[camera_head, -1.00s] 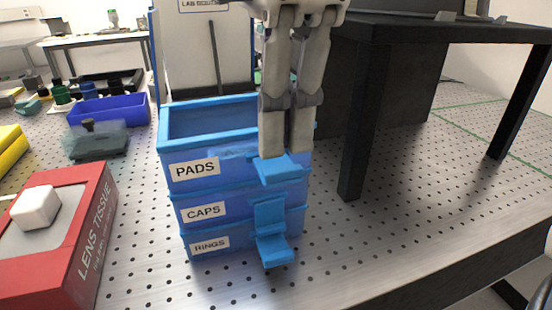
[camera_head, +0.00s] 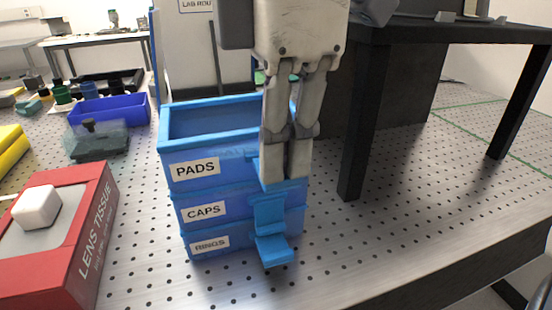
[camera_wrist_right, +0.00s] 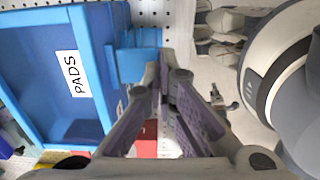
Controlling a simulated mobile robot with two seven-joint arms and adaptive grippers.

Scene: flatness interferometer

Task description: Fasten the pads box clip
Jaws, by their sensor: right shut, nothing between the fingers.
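The blue pads box (camera_head: 232,174), labelled PADS, is the open-topped top box of a blue stack. Its blue clip (camera_head: 271,187) is on the front, at the right side, partly hidden behind my fingers. My right gripper (camera_head: 285,179) is shut and empty, pointing down with its fingertips at this clip. In the right wrist view, the clip (camera_wrist_right: 136,62) lies just left of the shut fingertips (camera_wrist_right: 165,72), beside the pads box rim (camera_wrist_right: 86,62). I cannot tell whether the clip is latched. My left gripper is not in view.
The caps box (camera_head: 239,208) and rings box (camera_head: 244,239) are stacked underneath, with clips on the same side. A red lens tissue box (camera_head: 90,225) stands at the left. A black table-like stand (camera_head: 362,120) rises at the right. The perforated bench top is clear in front.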

